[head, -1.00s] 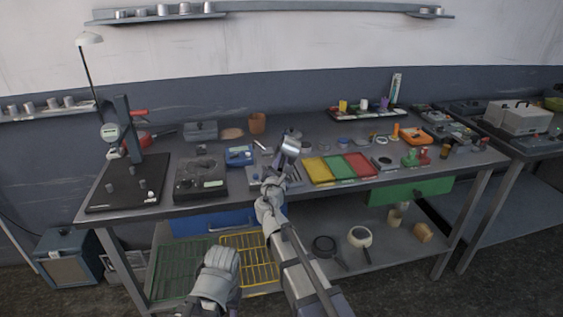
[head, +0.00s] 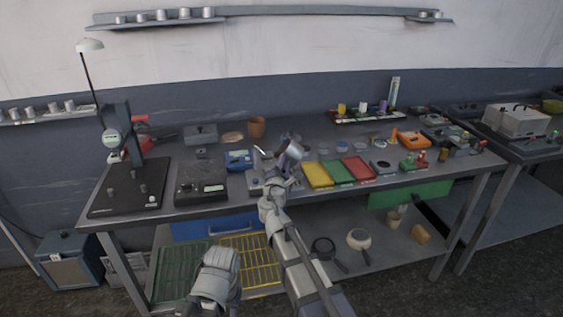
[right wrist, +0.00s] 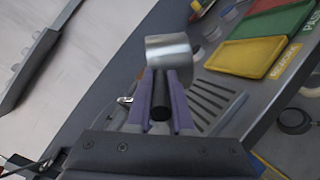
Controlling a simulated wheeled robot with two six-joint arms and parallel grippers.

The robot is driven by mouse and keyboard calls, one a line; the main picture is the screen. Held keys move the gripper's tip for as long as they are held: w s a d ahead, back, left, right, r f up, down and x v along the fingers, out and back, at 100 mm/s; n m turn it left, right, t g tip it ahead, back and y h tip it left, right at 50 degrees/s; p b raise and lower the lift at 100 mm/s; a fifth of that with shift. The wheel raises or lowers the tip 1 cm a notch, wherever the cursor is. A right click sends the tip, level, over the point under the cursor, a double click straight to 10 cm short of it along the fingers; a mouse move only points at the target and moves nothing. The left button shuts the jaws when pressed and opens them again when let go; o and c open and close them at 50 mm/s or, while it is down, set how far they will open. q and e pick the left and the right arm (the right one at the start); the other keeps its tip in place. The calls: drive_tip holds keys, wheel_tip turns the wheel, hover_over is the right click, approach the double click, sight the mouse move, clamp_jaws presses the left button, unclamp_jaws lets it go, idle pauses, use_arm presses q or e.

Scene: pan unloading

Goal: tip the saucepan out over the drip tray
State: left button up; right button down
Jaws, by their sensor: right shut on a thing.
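The saucepan (head: 290,152) is a small shiny silver pan. It is held tilted above the workbench in the head view. My right gripper (head: 275,187) is shut on its black handle, which shows between the purple fingers (right wrist: 160,105) in the right wrist view. The pan's metal body (right wrist: 170,48) is just beyond the fingertips there. The inside of the pan cannot be made out. A grey slotted drip tray (right wrist: 208,100) lies on the bench below and beside the pan, partly hidden by my gripper.
Yellow, green and red trays (head: 338,171) lie right of the pan. A black hotplate-like unit (head: 201,181) and a blue box (head: 239,159) stand to its left. Two pans (head: 359,239) lie on the lower shelf.

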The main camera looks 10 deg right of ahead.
drive_tip(key=shift+d+r+m, duration=0.2)
drive_tip(key=shift+r+m, duration=0.1)
drive_tip(key=shift+m, duration=0.5)
drive_tip(key=shift+s+d+r+m+g+p, duration=0.1)
drive_tip(key=shift+d+r+m+g+p, duration=0.15)
drive_tip(key=shift+m+p, duration=0.3)
drive_tip(key=shift+s+d+r+m+g+p, duration=0.1)
drive_tip(key=shift+d+r+m+p, duration=0.05)
drive_tip(key=shift+r+m+p, duration=0.3)
drive_tip(key=r+m+p, duration=0.1)
drive_tip(key=m, duration=0.1)
drive_tip(key=d+r+m+p, duration=0.1)
drive_tip(key=p, duration=0.1)
drive_tip(key=d+m+y+p, duration=0.1)
drive_tip(key=m, duration=0.1)
drive_tip(key=shift+s+d+r+m, duration=0.2)
drive_tip(key=shift+r+m, duration=0.1)
drive_tip(key=shift+r, duration=0.1)
